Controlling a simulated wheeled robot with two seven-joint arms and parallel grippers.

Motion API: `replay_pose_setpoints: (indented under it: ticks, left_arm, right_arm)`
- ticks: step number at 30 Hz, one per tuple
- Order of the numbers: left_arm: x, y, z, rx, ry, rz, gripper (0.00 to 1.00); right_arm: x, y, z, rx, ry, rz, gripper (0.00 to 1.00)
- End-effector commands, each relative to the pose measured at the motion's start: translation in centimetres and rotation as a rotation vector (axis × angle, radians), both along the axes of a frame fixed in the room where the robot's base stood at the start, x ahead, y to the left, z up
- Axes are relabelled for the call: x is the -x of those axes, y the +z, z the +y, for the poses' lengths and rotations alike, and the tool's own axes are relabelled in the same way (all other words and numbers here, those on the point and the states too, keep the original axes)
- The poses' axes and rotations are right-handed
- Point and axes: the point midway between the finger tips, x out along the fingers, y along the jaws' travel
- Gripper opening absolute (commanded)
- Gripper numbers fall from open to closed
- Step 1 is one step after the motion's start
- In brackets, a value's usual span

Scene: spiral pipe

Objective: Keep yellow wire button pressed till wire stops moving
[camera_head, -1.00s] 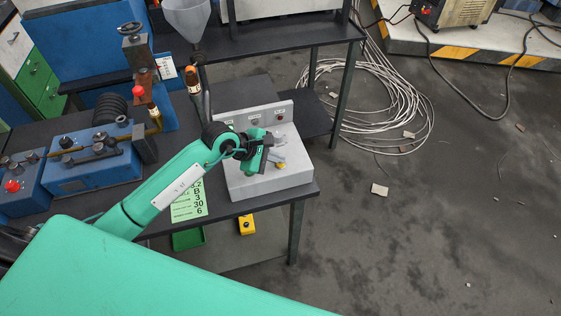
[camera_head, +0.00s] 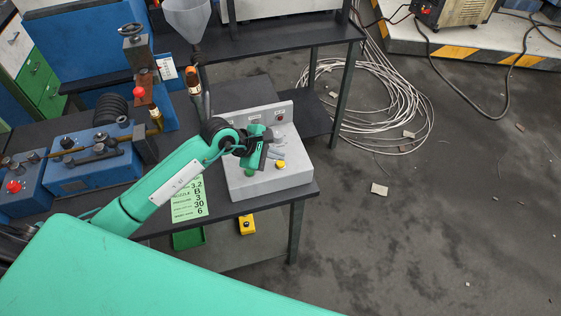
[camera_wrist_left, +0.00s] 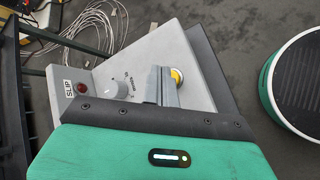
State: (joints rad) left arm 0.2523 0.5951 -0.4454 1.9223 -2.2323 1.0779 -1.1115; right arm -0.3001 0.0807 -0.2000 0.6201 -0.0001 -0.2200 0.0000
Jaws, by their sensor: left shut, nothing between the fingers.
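The yellow button (camera_head: 281,164) sits on the sloped top of a grey control box (camera_head: 303,178) on the table. My left gripper (camera_head: 275,153) is shut and empty above the box, beside the button. In the left wrist view its grey fingers (camera_wrist_left: 165,87) partly overlap the button's edge. I cannot tell whether they touch it. My right gripper is not in view.
A blue machine (camera_head: 95,172) stands at left on the table. A pale cable coil (camera_head: 385,120) lies on the floor behind. Open floor lies to the right.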

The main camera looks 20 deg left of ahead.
Motion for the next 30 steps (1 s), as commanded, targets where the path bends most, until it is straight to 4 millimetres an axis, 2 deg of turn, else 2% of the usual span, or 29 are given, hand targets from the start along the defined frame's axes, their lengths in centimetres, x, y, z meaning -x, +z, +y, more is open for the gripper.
replay_pose_setpoints:
  ticks: [7, 20, 30]
  left_arm:
    - [0.0, 0.8, 0.0, 0.000, 0.000, -0.001, 0.00]
    - [0.0, 4.9, 0.0, 0.001, -0.001, -0.001, 0.00]
    - [0.0, 5.0, 0.0, 0.001, -0.001, 0.000, 0.00]
  right_arm:
    - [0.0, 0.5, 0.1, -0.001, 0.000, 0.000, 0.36]
    - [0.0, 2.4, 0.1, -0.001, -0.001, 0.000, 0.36]
    - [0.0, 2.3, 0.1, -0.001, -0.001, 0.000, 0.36]
